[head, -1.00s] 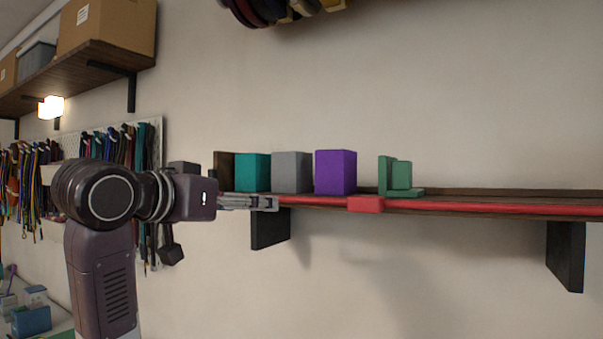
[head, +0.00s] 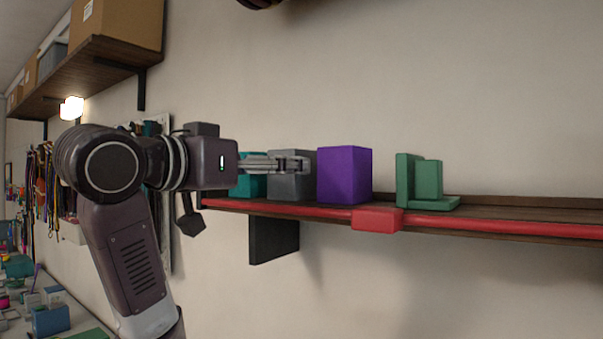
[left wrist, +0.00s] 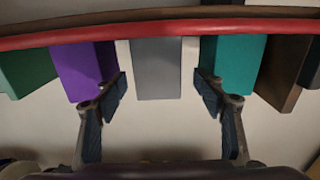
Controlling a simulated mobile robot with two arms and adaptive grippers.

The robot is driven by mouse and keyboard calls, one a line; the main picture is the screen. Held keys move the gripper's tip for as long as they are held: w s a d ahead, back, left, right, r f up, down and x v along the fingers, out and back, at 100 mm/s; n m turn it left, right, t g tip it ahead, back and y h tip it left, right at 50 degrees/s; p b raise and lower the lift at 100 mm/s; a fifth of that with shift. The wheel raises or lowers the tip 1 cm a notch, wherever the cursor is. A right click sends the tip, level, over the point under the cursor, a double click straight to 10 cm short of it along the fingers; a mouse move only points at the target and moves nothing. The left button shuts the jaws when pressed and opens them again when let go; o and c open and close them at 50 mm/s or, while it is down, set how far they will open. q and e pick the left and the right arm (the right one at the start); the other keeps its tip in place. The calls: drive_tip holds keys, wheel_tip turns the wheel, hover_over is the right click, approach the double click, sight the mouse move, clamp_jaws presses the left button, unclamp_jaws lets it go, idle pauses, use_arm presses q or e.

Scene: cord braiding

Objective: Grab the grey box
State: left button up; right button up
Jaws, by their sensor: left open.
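The grey box (head: 290,187) stands upright on the wall shelf between a teal box (head: 252,185) and a purple box (head: 345,175). My left gripper (head: 298,163) is open and covers part of the grey box in the head view. In the left wrist view the picture is upside down, and the grey box (left wrist: 156,70) appears between the two spread fingers of the left gripper (left wrist: 162,88). Gaps show on both sides of it, and I see no finger touching it.
The shelf has a red front strip (head: 480,225) with a red block (head: 377,219) on it. A green bookend-like piece (head: 428,182) stands right of the purple box. The shelf's right part is clear. A higher shelf (head: 85,72) with cartons is at upper left.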

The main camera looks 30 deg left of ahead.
use_arm(q)
drive_tip(key=shift+w+d+p, duration=0.25)
drive_tip(key=shift+w+p, duration=0.6)
drive_tip(key=shift+p, duration=0.05)
drive_tip(key=w, duration=0.2)
drive_tip(key=w+p, duration=0.1)
drive_tip(key=shift+w+d+f, duration=0.25)
drive_tip(key=shift+w+f, duration=0.05)
drive_tip(key=shift+w, duration=0.1)
drive_tip(key=shift+s, duration=0.2)
drive_tip(key=c, duration=1.4)
use_arm(e)
drive_tip(key=r, duration=0.1)
drive_tip(key=s+r, duration=0.1)
drive_tip(key=r, duration=0.1)
drive_tip(key=shift+s+a+r, duration=0.1)
drive_tip(key=shift+s+a, duration=0.15)
drive_tip(key=shift+s, duration=0.15)
use_arm(q)
drive_tip(key=shift+r, duration=0.2)
